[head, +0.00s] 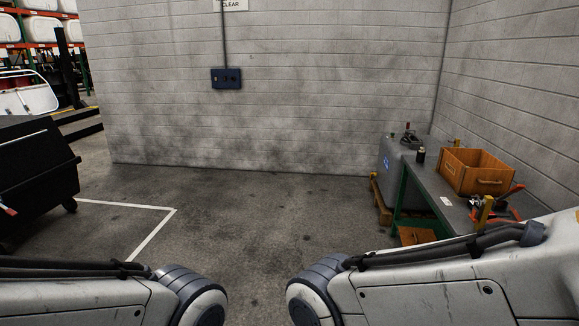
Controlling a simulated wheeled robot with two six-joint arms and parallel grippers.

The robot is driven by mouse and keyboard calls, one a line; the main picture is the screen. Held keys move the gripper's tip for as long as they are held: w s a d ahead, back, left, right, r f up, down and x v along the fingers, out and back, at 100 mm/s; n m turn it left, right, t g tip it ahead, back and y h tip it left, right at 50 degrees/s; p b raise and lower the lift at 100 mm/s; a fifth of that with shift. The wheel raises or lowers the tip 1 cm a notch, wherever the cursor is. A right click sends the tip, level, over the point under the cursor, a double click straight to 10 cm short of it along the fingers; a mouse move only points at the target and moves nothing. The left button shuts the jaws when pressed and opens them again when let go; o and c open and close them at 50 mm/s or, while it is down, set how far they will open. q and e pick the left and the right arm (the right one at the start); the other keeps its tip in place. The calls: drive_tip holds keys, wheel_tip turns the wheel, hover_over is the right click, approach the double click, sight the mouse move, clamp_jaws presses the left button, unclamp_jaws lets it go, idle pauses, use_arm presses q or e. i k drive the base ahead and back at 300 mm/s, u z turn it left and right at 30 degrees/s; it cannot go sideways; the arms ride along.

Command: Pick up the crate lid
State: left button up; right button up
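An orange-brown open crate (463,180) stands on a grey workbench (432,182) at the right; no lid is on it. A flat orange-brown piece (417,236) shows low down by the bench's green leg, partly hidden by the bench and my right arm. It may be the crate lid, but I cannot tell for sure. Parts of both my arms fill the bottom of the view. Neither gripper is in view.
Clamps and red-handled tools (497,207) and a small dark bottle (421,156) are on the bench. A grey container (393,168) stands behind it. A black bin (35,170) is at the left. The middle floor (250,215) is clear up to the block wall.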

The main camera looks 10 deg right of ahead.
sight(410, 236)
drive_tip(key=u, duration=0.15)
drive_tip(key=i, duration=2.1)
drive_tip(key=z, duration=0.65)
drive_tip(key=i, duration=1.9)
drive_tip(key=z, duration=1.15)
drive_tip(key=i, duration=0.55)
drive_tip(key=z, duration=0.15)
